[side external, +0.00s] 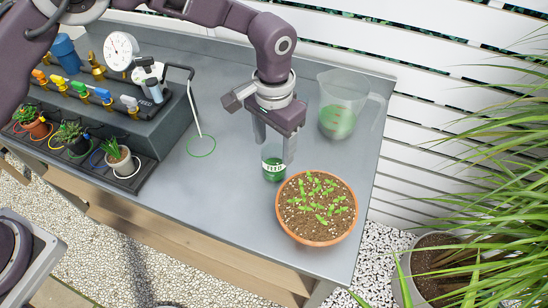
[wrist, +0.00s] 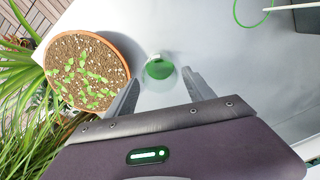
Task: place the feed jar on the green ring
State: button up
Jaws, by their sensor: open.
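The feed jar (side external: 273,172) is a small clear jar with green contents and a white FEED label. It appears to stand upright on the grey bench, close to the seedling bowl. My gripper (side external: 274,152) is above it, pointing down, with its fingers open on either side of the jar's upper part. In the wrist view the jar (wrist: 159,68) shows between and just beyond the spread fingertips (wrist: 161,77). Whether a finger touches it cannot be told. The green ring (side external: 201,155) lies empty on the bench left of the jar; it also shows in the wrist view (wrist: 240,20).
The terracotta seedling bowl (side external: 316,237) stands right beside the jar. A clear jug with green liquid (side external: 340,105) is behind. A feed station (side external: 150,120) with gauge, valves and thin spout, plus small potted plants (side external: 118,158), fills the left. Bench between jar and ring is clear.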

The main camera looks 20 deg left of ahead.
jog(key=s+a+r+n+t, duration=0.1)
jog(key=s+a+r, duration=0.2)
jog(key=a+r, duration=0.6)
jog(key=s+a+r+n+t, duration=0.1)
jog(key=s+a+r, duration=0.25)
jog(key=r, duration=0.95)
jog(key=s+a+r+n+t, duration=0.1)
jog(key=s+a+r+t, duration=0.1)
jog(key=s+a, duration=0.9)
jog(key=s+r, duration=0.1)
jog(key=s, duration=0.1)
jog(key=shift+s+r+n+t, duration=0.3)
jog(key=shift+s+n, duration=0.1)
jog(key=shift+o, duration=0.2)
jog(key=s+a+f+t, duration=0.1)
jog(key=s+a+f, duration=0.1)
jog(key=s, duration=0.4)
jog(key=shift+f+n, duration=0.4)
